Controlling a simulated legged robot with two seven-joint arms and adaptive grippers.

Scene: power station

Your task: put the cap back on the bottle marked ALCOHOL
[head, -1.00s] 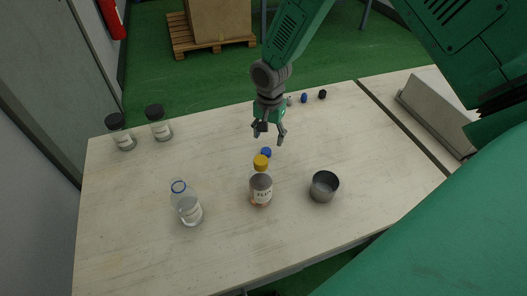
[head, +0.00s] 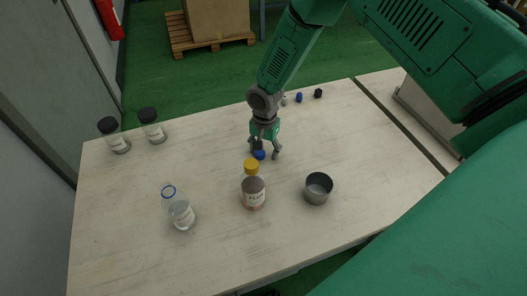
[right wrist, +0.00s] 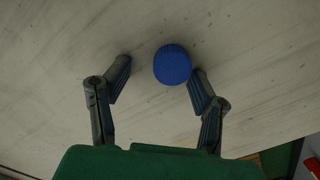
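A small blue cap (head: 259,155) lies on the table behind the yellow-capped bottle. My right gripper (head: 266,153) is open, low over the table, with its fingers at the cap. In the right wrist view the blue cap (right wrist: 172,65) sits between the open fingers (right wrist: 160,70), close to the right-hand finger. I cannot tell if they touch. A clear uncapped bottle (head: 180,212) with a blue ring at its neck stands upright at the front left; its label is too small to read. My left gripper is not in view.
A bottle (head: 253,192) with a yellow cap, its label seeming to read FLUX, and a metal cup (head: 317,188) stand in front of my right gripper. Two black-lidded jars (head: 152,126) stand back left. Small caps (head: 299,97) lie at the back edge.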

